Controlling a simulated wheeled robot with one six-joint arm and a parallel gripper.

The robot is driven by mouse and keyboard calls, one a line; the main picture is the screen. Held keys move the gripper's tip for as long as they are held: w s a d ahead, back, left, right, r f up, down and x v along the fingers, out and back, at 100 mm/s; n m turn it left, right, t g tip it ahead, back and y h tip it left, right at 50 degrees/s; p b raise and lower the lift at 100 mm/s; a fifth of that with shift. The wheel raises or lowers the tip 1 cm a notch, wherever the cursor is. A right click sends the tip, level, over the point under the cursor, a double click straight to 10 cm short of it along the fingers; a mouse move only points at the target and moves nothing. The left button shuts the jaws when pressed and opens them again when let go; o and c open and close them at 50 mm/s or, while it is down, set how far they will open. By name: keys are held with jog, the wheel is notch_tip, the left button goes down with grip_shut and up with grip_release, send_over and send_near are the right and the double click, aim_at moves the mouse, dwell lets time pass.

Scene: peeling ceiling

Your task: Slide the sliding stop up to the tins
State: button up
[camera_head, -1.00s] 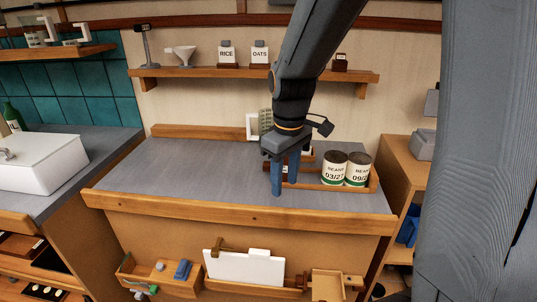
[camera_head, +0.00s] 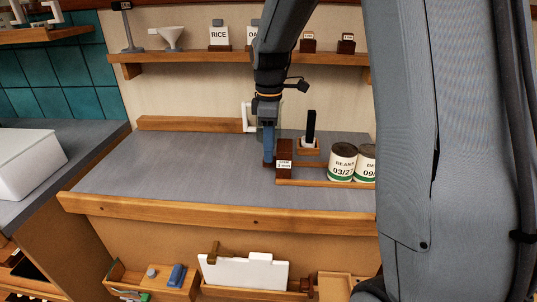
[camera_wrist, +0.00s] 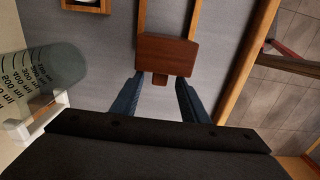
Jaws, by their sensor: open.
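The sliding stop (camera_head: 284,155) is a dark brown wooden block with a small white label, standing at the left end of a low wooden rail tray (camera_head: 318,183). Two white-and-green bean tins (camera_head: 341,163) (camera_head: 366,164) stand to its right, with a gap between. My arm partly hides the right tin. My gripper (camera_head: 268,160) is low at the stop's left side. In the wrist view the stop (camera_wrist: 167,55) is just ahead of my open fingers (camera_wrist: 159,84), and its small tab shows between the fingertips. I cannot tell whether they touch it.
A measuring jug with a white handle (camera_wrist: 48,115) stands close beside my gripper. A small wooden holder with a black upright item (camera_head: 309,135) is behind the tray. The grey counter (camera_head: 170,165) to the left is clear. A shelf (camera_head: 190,67) runs above.

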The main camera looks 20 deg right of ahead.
jog(key=shift+f, duration=1.55)
jog(key=shift+c, duration=0.2)
grip_shut()
